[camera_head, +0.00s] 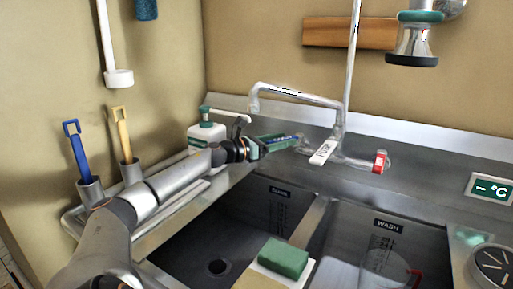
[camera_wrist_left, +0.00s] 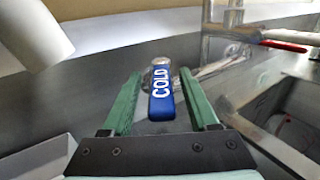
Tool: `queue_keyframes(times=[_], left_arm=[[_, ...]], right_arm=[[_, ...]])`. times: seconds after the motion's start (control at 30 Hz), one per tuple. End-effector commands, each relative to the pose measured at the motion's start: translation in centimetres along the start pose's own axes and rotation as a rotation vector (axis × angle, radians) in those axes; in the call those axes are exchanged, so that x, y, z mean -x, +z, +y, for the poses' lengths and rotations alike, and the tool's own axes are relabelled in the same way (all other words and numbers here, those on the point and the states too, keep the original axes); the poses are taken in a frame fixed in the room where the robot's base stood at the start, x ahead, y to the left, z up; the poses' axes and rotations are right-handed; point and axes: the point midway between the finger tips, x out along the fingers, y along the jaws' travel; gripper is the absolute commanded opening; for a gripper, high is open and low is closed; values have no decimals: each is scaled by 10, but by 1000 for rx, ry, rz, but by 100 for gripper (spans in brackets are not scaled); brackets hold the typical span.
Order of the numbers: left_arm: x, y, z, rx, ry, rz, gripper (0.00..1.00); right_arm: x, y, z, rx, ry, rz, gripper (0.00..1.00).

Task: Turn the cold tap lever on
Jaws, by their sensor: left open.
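The cold tap lever (camera_wrist_left: 161,92) is blue with white COLD lettering. In the left wrist view it lies between the two green fingers of my left gripper (camera_wrist_left: 160,76), with gaps showing on both sides. The fingers are open. In the head view my left gripper (camera_head: 280,142) reaches from the left to the back ledge of the sink, and its fingers partly hide the blue lever. The metal tap (camera_head: 340,128) stands to the right of it. My right gripper is not in view.
A red lever (camera_head: 380,161) is on the tap's right side, and a white lettered tag (camera_head: 323,152) is at its base. A white pump bottle (camera_head: 206,133) stands behind my left arm. A green sponge (camera_head: 284,257) sits near the divider of the sink basins.

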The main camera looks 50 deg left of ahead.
Motion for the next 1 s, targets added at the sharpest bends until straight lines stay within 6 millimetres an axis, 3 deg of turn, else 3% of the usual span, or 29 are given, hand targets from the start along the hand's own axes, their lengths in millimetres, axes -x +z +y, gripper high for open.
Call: queue_keyframes(times=[0.67,1.0], left_arm=[[38,-2,-2,-3,-4,5,60],[64,1,-2,-1,-3,5,60]], right_arm=[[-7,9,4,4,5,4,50],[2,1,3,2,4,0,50]])
